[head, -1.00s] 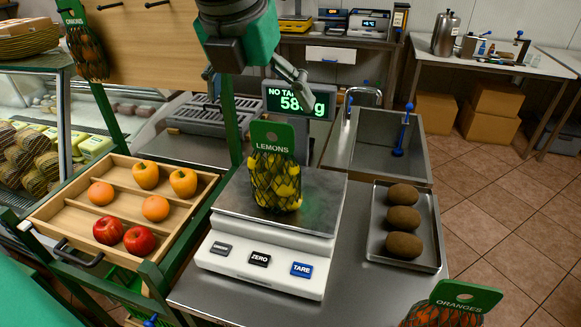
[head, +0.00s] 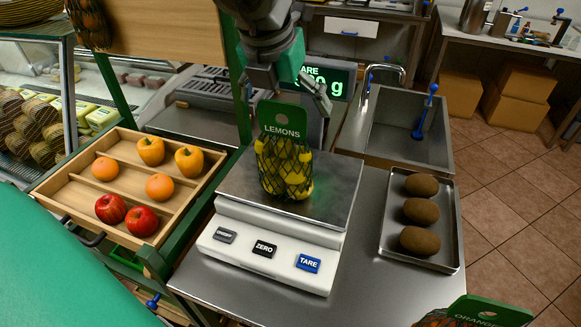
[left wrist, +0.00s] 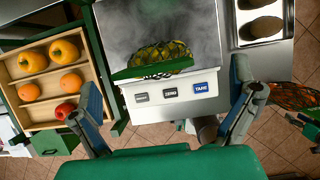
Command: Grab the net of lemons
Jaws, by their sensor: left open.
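The net of lemons (head: 284,168) stands upright on the scale's metal plate (head: 335,185), with a green card labelled LEMONS (head: 282,120) at its top. My left gripper (head: 287,92) is open and empty, just above and behind the card, fingers pointing down. In the left wrist view the net (left wrist: 165,52) lies beyond the gap between the spread fingers (left wrist: 165,90), its green card toward the camera. I cannot tell whether a finger touches the card. My right gripper is not in view.
A wooden tray of apples, oranges and peppers (head: 75,200) is at left. A metal tray (head: 440,262) with brown oval items lies right of the scale (head: 265,245). A net labelled ORANGES (head: 485,312) is at the bottom right. The scale display (head: 325,82) stands behind the gripper.

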